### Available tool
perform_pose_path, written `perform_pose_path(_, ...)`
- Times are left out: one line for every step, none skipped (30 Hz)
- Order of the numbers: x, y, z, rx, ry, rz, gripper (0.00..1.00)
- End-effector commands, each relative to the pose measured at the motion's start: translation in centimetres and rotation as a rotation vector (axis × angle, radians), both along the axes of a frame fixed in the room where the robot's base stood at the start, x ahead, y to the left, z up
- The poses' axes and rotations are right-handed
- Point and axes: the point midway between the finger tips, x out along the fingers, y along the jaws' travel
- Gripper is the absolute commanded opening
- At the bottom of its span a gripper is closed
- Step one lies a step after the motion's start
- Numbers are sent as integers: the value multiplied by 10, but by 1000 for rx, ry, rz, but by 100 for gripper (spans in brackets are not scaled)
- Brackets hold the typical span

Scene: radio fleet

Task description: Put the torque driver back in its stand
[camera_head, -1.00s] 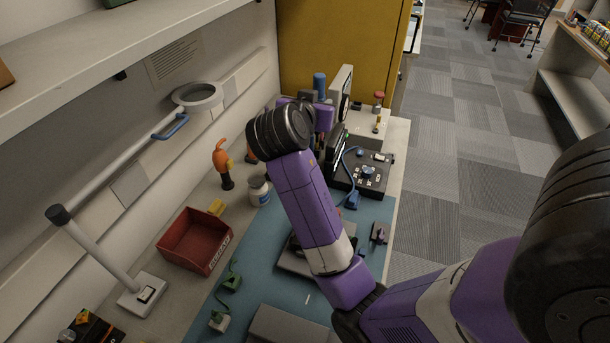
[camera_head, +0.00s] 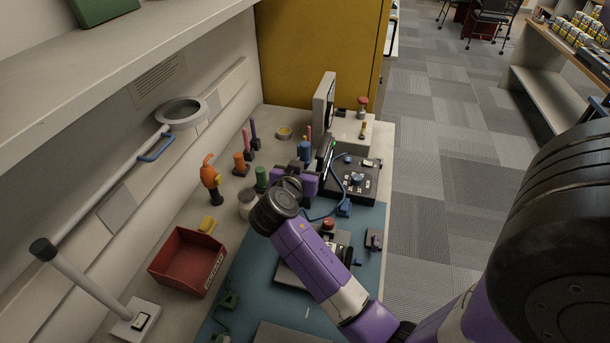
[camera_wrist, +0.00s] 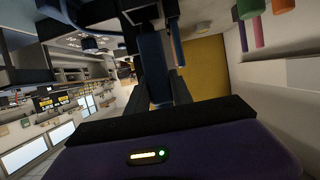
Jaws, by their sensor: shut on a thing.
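The torque driver appears to be the blue-handled tool (camera_head: 305,151), standing upright at my gripper (camera_head: 300,180) in the head view. In the wrist view a dark blue shaft (camera_wrist: 154,66) runs between the fingers, and my gripper (camera_wrist: 160,85) is shut on it. The driver's lower end is hidden behind my gripper and wrist. A green handle (camera_head: 262,178) and an orange handle (camera_head: 240,161) stand upright to the left of my gripper. I cannot make out the driver's own stand; it may be hidden behind my wrist.
A white jar (camera_head: 247,205) stands close left of my wrist. An orange-handled tool (camera_head: 210,178) and a red bin (camera_head: 188,262) are farther left. A black box with knobs and a blue cable (camera_head: 352,179) is right of my gripper. An upright panel (camera_head: 324,100) stands behind.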

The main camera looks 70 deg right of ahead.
Motion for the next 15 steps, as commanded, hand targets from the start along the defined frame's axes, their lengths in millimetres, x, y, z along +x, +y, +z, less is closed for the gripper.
perform_pose_path(0, 0, -2, -1, 0, 1, 0)
perform_pose_path(0, 0, -4, -1, -1, 1, 0)
perform_pose_path(0, 0, -7, -1, 0, 1, 0)
perform_pose_path(0, 0, -10, 0, 1, 0, 0)
perform_pose_path(0, 0, -14, 1, 1, 0, 0)
perform_pose_path(0, 0, -20, 1, 2, 1, 0)
perform_pose_path(0, 0, -24, 1, 2, 1, 0)
perform_pose_path(0, 0, -28, 0, 2, 1, 0)
perform_pose_path(0, 0, -33, 0, 2, 0, 0)
perform_pose_path(0, 0, -36, 1, 1, -1, 0)
perform_pose_path(0, 0, -39, 0, 1, 0, 0)
perform_pose_path(0, 0, -41, 0, 0, 1, 0)
perform_pose_path(0, 0, -42, -1, -1, 1, 0)
perform_pose_path(0, 0, -42, -1, -2, 0, 0)
perform_pose_path(0, 0, -42, -1, -3, 1, 0)
